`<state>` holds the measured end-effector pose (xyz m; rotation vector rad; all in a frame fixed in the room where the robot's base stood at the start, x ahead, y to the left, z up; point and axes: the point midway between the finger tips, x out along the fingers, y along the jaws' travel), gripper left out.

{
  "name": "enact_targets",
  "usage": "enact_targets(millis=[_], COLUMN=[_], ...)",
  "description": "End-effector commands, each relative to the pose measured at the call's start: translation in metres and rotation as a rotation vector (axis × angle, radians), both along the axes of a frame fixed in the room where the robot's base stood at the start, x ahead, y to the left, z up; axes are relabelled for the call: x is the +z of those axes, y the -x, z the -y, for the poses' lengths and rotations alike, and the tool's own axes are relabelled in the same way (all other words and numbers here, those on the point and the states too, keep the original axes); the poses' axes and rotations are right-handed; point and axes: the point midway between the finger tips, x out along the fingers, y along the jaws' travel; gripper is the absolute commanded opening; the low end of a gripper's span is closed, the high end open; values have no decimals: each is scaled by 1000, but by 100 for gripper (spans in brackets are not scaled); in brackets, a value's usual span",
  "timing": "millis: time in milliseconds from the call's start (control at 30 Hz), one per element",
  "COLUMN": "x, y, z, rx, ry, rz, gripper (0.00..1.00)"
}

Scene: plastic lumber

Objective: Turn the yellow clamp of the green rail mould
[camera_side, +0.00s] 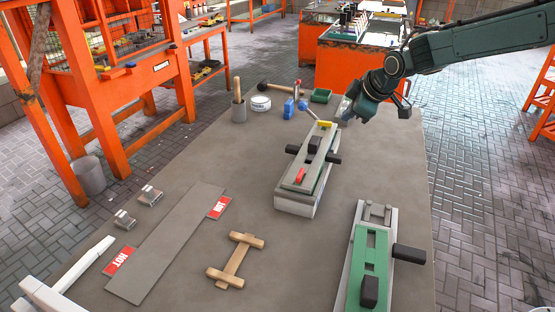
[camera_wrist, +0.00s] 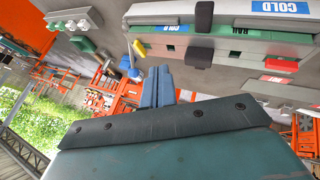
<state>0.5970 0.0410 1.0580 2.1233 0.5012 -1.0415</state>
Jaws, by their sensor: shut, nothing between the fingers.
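The green rail mould (camera_side: 316,178) lies on the table, a long grey and green block with black handles. Its yellow clamp (camera_side: 325,125) is at the far end and a red clamp (camera_side: 300,175) is at the near end. My gripper (camera_side: 344,110) is just beyond and to the right of the yellow clamp, apart from it. In the wrist view the blue-grey fingers (camera_wrist: 158,86) are together with nothing between them. The yellow clamp (camera_wrist: 139,48) shows above and left of the fingertips, and the red clamp (camera_wrist: 282,66) is at the right.
A second green-topped mould (camera_side: 372,252) stands at the front right. A wooden piece (camera_side: 237,260), a grey board (camera_side: 170,242) and small metal parts (camera_side: 150,195) lie to the left. A mallet (camera_side: 274,89), tin (camera_side: 261,103) and green box (camera_side: 321,96) are at the back.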

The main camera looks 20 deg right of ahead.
Motion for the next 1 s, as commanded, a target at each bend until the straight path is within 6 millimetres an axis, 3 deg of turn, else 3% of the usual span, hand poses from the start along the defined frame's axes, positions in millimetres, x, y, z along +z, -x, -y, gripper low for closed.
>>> enact_targets(millis=[467,1000], x=[-13,-65], y=[-10,-49], z=[0,-2], rx=[0,0], ry=[-1,-1], rz=[-1,-1], gripper=[0,0])
